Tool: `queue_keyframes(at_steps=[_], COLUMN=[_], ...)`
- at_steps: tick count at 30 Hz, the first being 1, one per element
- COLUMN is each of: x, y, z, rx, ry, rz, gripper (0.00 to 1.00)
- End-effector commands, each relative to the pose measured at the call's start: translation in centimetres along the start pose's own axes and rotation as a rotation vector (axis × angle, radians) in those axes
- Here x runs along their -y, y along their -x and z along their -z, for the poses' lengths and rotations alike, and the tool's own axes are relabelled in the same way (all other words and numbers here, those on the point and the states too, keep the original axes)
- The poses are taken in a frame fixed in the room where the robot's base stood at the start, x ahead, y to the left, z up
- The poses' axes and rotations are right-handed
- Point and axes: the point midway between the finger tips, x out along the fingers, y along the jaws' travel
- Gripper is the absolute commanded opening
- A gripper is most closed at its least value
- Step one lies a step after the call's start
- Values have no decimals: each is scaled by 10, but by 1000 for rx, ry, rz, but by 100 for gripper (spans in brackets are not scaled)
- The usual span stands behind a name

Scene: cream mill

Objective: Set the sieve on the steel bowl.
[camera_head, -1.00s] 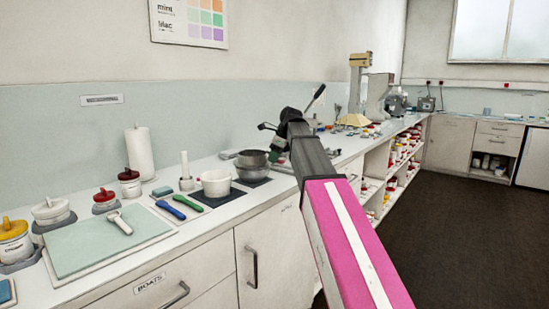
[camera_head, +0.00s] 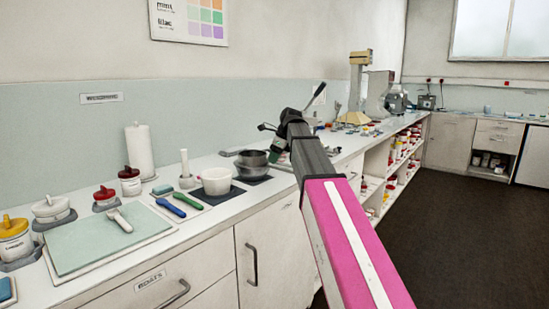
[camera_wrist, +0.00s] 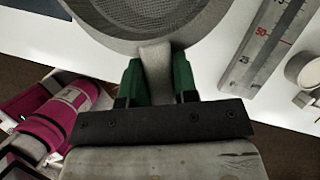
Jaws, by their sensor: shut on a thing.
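In the wrist view my gripper (camera_wrist: 157,74) is shut on the grey handle of the sieve (camera_wrist: 155,60). The sieve's round rim and fine mesh fill the top of that view, cut off by the frame edge. In the head view my gripper's green part (camera_head: 278,149) is just right of the steel bowl (camera_head: 253,169), which stands on a dark mat. The sieve cannot be clearly told apart from the bowl there, and I cannot tell whether they touch. The wrist view does not show the bowl.
A white tub (camera_head: 216,181) stands just left of the bowl. Blue and green handled tools (camera_head: 182,203) lie in front of it. A steel ruler (camera_wrist: 262,45) lies right of the sieve in the wrist view. A paper roll (camera_head: 139,151) stands further left.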

Motion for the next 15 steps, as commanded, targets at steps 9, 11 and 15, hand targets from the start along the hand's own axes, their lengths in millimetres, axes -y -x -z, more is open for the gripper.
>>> queue_keyframes(at_steps=[9, 11, 15], x=[0, 0, 0], y=[-2, -2, -2], z=[0, 0, 0], rx=[1, 1, 1], ry=[0, 0, 0], rz=[0, 0, 0], gripper=[0, 44, 57])
